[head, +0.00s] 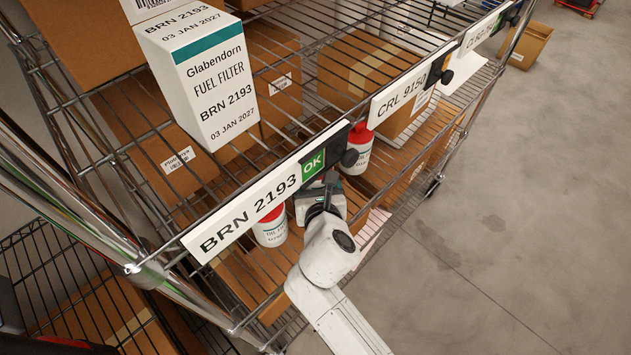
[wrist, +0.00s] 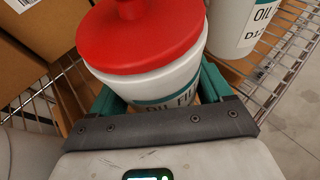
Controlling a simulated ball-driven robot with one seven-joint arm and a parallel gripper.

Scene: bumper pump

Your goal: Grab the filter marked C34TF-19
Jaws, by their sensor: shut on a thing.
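My gripper (wrist: 160,92) is shut on a white filter canister (wrist: 165,84) with a broad red lid and a teal band. Its label reads "OIL FIL…", but no code shows, so I cannot tell if it is marked C34TF-19. In the head view my gripper (head: 322,190) is under the front edge of the upper shelf, and the shelf label hides what it holds. Red-lidded white canisters show to its left (head: 270,231) and right (head: 357,157). A second canister (wrist: 235,24), marked "OIL" and "D12…", stands at the right in the wrist view.
The shelf label "BRN 2193" (head: 250,207) with a green OK tag hangs just above my gripper. A tall white fuel filter box (head: 205,85) stands on the upper wire shelf. Cardboard boxes crowd the shelves.

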